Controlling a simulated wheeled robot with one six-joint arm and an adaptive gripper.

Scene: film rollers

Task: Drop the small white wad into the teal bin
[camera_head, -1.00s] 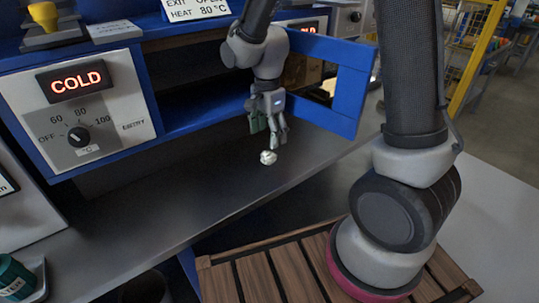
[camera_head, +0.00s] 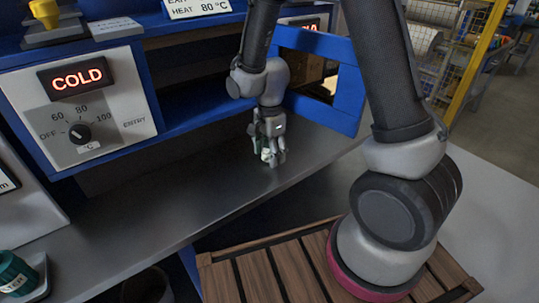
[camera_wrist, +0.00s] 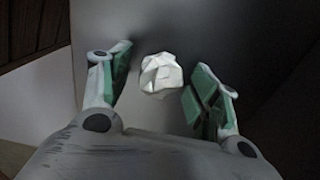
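The small white wad (camera_wrist: 161,75) is a crumpled ball. It lies on the grey counter (camera_head: 190,205), and in the head view (camera_head: 266,155) it is partly covered by the fingers. My gripper (camera_wrist: 155,90) is lowered over it with its green-padded fingers open on either side. In the head view my gripper (camera_head: 268,158) is at the counter's surface. I cannot pick out a teal bin for certain; a dark round container (camera_head: 147,287) is cut off at the bottom edge.
A teal cup (camera_head: 15,275) stands on a small tray at lower left. A blue machine with a COLD display (camera_head: 78,78) rises behind the counter. Its open blue door (camera_head: 335,117) is just right of my gripper. A slatted wooden surface (camera_head: 285,275) is in front.

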